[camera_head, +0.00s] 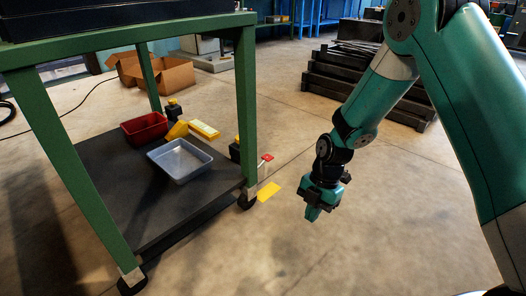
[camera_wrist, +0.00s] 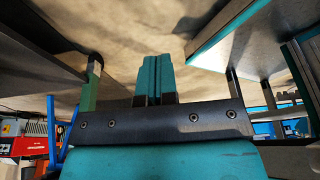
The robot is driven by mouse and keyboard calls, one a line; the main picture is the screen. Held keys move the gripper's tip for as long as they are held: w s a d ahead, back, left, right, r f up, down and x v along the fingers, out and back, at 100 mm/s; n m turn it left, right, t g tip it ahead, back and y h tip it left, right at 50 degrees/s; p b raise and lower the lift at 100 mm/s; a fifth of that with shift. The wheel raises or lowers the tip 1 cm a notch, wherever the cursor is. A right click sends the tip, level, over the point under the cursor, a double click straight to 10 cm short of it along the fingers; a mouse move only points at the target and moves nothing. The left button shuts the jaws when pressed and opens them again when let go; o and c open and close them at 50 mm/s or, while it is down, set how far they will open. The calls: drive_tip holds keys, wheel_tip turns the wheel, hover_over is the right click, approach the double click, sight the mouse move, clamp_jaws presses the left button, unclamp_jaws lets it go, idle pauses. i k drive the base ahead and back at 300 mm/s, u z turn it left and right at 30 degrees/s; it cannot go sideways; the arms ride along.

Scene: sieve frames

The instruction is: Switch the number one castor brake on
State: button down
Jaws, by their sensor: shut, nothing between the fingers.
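A green-framed cart (camera_head: 245,105) stands at the left in the head view, with a dark lower shelf. One castor (camera_head: 248,201) is under its right leg and another castor (camera_head: 131,283) under its near left leg. A pale stalk with a red tip (camera_head: 267,157) shows just right of the right leg; I cannot tell whether it is a brake lever. No castor number is readable. My gripper (camera_head: 312,214) hangs to the right of the right castor, apart from it, pointing down. Its fingers (camera_wrist: 155,78) are together and empty in the wrist view.
A yellow patch (camera_head: 268,191) lies on the floor by the right castor. The shelf holds a red bin (camera_head: 144,128), a grey tray (camera_head: 179,172) and yellow items. Cardboard boxes (camera_head: 160,77) stand behind; dark stacked beams (camera_head: 365,85) stand at the back right. Floor around my gripper is clear.

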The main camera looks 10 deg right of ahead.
sight(267, 157)
drive_tip(key=i, duration=1.65)
drive_tip(key=z, duration=0.05)
